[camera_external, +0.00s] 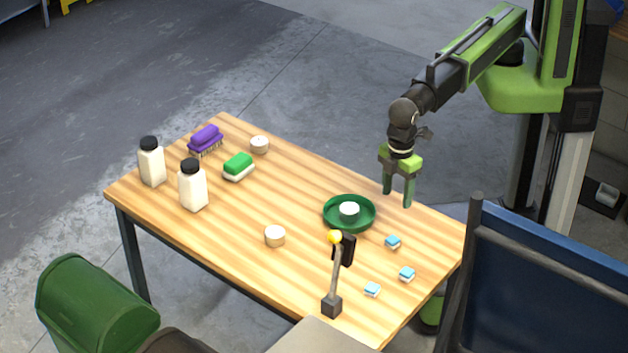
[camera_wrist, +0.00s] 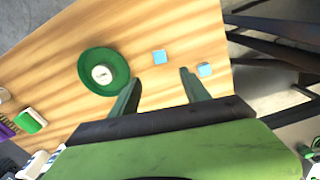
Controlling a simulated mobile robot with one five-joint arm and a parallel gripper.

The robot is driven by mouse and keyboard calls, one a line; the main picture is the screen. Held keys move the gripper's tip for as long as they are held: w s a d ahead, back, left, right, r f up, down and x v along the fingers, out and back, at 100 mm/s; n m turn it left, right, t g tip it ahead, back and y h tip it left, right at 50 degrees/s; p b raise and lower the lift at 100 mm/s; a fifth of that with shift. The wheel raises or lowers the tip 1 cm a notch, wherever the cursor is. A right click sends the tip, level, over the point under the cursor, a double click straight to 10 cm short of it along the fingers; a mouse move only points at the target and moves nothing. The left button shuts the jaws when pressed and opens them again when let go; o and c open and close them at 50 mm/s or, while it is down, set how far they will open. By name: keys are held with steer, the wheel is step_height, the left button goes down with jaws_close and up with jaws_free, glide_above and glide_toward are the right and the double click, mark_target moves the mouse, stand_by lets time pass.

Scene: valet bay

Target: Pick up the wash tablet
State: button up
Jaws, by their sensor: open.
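Several small blue-and-white blocks that look like wash tablets lie apart on the right part of the wooden table: one wash tablet (camera_external: 392,242) near the green dish, a second tablet (camera_external: 407,274) to its lower right, and a third tablet (camera_external: 372,289) nearer the front edge. The wrist view shows one tablet (camera_wrist: 159,57) just beyond the gap between my fingers and another tablet (camera_wrist: 204,69) beyond the right finger. My gripper (camera_external: 397,198) points down above the table's far right edge, open and empty. Its two fingers (camera_wrist: 160,80) show apart in the wrist view.
A green dish (camera_external: 327,222) holds a white round item (camera_external: 349,209). A short post with a yellow ball (camera_external: 334,237) stands near the front tablet. A blue panel (camera_external: 550,275) rises at right.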

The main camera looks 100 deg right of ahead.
mark_target(393, 239)
step_height(393, 239, down, 15)
steer(key=b, duration=1.3)
steer(key=shift+f+b, duration=0.1)
steer(key=shift+b, duration=0.2)
steer(key=shift+r, duration=0.2)
jaws_close()
